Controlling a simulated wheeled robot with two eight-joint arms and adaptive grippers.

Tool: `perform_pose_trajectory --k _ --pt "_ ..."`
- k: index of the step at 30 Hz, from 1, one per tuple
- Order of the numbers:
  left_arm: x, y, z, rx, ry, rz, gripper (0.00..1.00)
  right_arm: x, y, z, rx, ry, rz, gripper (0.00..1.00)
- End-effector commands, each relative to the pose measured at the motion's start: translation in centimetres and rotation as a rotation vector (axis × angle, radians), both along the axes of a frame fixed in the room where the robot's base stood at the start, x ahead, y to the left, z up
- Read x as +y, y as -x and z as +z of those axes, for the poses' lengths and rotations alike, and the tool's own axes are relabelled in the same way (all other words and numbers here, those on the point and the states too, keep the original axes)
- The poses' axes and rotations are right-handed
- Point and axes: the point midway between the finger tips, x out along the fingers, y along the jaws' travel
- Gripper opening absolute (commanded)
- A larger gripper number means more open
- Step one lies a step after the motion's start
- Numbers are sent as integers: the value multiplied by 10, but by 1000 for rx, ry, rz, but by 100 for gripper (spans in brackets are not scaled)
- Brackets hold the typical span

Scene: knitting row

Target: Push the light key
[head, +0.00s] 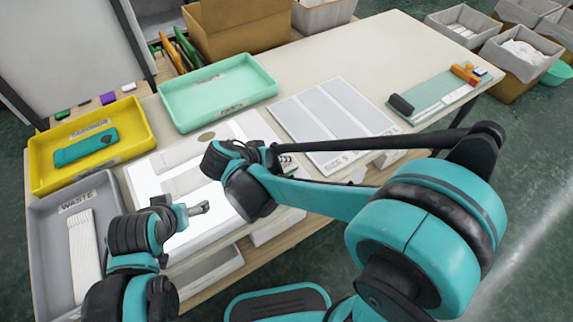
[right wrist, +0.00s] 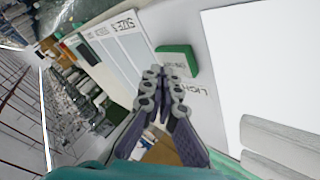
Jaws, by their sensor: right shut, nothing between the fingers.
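The light key is a green block (right wrist: 177,60) beside the lettering "LIGHT" in the right wrist view, on the pale border of the bright white light panel (right wrist: 258,62).
Pale knitted pieces (right wrist: 285,140) lie on the panel. A yellow tray (head: 140,128) holds a teal item, a mint tray (head: 218,92) stands behind, and a grey waste tray (head: 45,240) holds a white strip. A size board (head: 335,120) lies right of the panel.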

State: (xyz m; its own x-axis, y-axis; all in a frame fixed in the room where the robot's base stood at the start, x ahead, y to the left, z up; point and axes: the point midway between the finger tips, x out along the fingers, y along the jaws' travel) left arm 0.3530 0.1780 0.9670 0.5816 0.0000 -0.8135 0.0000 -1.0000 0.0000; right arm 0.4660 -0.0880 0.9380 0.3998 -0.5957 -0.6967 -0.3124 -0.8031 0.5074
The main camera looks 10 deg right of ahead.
Motion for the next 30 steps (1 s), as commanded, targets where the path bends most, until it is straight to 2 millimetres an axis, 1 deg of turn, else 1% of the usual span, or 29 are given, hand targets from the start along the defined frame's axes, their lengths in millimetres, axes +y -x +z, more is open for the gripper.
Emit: perform_pose_trajectory --k 12,20,30 --pt "0 0 0 0 0 0 80 0 0 -1 0 0 0 0" --pt "0 0 -8 0 0 0 80 0 0 -9 0 0 0 0" --pt "0 0 -7 0 0 0 80 0 0 -8 0 0 0 0"
